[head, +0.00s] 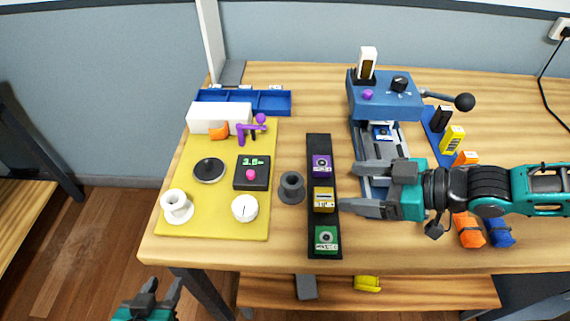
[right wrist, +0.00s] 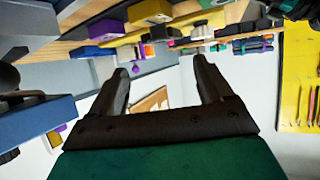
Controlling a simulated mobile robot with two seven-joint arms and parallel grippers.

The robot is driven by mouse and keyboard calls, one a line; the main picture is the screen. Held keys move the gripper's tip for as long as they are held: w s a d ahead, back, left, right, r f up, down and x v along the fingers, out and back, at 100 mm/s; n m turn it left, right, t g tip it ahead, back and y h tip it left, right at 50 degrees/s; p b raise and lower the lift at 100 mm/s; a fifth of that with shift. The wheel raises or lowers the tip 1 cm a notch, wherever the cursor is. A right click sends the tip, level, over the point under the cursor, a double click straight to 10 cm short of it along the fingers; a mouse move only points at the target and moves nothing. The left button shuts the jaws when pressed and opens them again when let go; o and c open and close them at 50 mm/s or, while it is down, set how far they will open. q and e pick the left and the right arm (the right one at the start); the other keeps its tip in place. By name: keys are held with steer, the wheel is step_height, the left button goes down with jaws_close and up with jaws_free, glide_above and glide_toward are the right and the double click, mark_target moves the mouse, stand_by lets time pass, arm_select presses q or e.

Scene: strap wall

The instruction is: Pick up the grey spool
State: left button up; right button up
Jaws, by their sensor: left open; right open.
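The grey spool (head: 291,187) stands upright on the wooden table, between the yellow mat and the black strip. My right gripper (head: 356,188) reaches in from the right, to the right of the spool and apart from it. Its fingers are open and empty, pointing left across the black strip's right side. The right wrist view shows the same open fingers (right wrist: 161,82) with nothing between them. My left gripper (head: 161,284) is low at the left, in front of the table's edge, open and empty, far from the spool.
The yellow mat (head: 170,220) holds a white spool (head: 177,206), a white dial (head: 244,208) and a black display box (head: 252,173). The black strip (head: 318,144) carries several coloured blocks. A blue machine (head: 384,99) stands behind my right gripper. Orange (head: 468,229) and blue rolls lie at the right.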

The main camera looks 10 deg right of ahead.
mark_target(299, 182)
steer(key=shift+w+a+f, duration=0.1)
steer(key=shift+w, duration=0.25)
steer(key=shift+w+a+f, duration=0.1)
steer(key=shift+a, duration=0.1)
steer(key=b+x, duration=0.2)
steer(key=x, duration=0.1)
steer(key=shift+a+f, duration=0.3)
steer(key=shift+f, duration=0.05)
steer(key=shift+b+x, duration=0.65)
steer(key=shift+x, duration=0.3)
steer(key=shift+w+a, duration=0.35)
steer(key=shift+w, duration=0.1)
steer(key=b+x, duration=0.4)
steer(key=shift+w+a+f, duration=0.1)
steer(key=shift+w+a, duration=0.1)
steer(key=shift+a, duration=0.1)
steer(key=shift+w+a, duration=0.15)
steer(key=c, duration=1.1)
arm_select(q)
step_height(299, 182, down, 7)
steer(key=shift+s+d+f, duration=0.15)
steer(key=shift+d+f, duration=0.05)
steer(key=shift+d, duration=0.05)
arm_select(e)
steer(key=shift+c, duration=0.2)
